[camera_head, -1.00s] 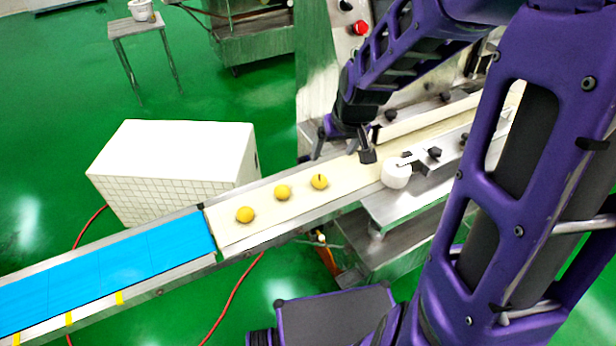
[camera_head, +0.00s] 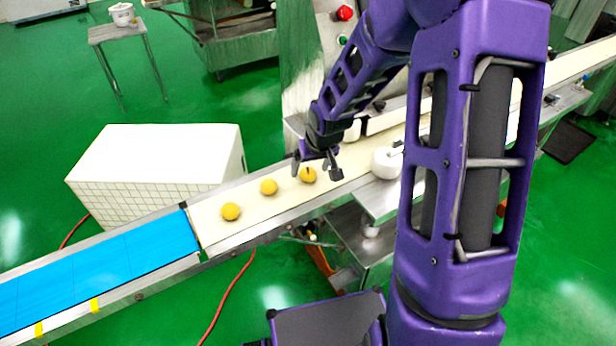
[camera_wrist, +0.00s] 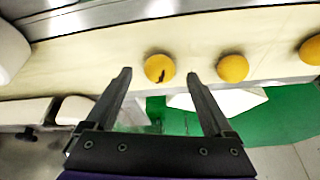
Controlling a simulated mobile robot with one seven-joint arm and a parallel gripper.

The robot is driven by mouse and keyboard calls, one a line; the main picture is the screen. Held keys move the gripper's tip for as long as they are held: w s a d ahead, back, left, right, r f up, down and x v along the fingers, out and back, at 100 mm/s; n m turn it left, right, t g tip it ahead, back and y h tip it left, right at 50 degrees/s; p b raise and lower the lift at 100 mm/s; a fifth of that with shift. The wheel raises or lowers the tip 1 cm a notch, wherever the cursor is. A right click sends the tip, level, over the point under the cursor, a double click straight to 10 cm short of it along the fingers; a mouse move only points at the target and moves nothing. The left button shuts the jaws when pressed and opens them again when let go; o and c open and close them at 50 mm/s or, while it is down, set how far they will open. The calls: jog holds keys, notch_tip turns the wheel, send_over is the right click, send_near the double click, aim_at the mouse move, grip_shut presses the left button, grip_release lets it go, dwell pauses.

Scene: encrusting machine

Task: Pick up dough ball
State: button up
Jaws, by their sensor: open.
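Three yellow dough balls lie in a row on the cream conveyor belt (camera_head: 250,222). The right-hand dough ball (camera_head: 307,174) is closest to my gripper (camera_head: 318,170), beside the middle dough ball (camera_head: 268,187) and the left-hand dough ball (camera_head: 231,211). In the wrist view my gripper (camera_wrist: 158,76) is open and empty. A dough ball with a dark mark (camera_wrist: 159,69) shows between the fingertips, slightly beyond them. Another dough ball (camera_wrist: 233,68) is just right of the right finger, and a third (camera_wrist: 311,50) is cut by the frame edge.
A blue belt section (camera_head: 100,265) continues to the left. A white round machine part (camera_head: 385,163) stands over the belt right of the gripper. A white tiled block (camera_head: 160,165) stands behind the belt. A red button (camera_head: 345,13) is on the machine behind.

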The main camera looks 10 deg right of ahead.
aim_at(308, 174)
jog(key=x, duration=0.2)
jog(key=shift+w+f, duration=0.1)
jog(key=shift+f, duration=0.15)
jog(key=c, duration=1.1)
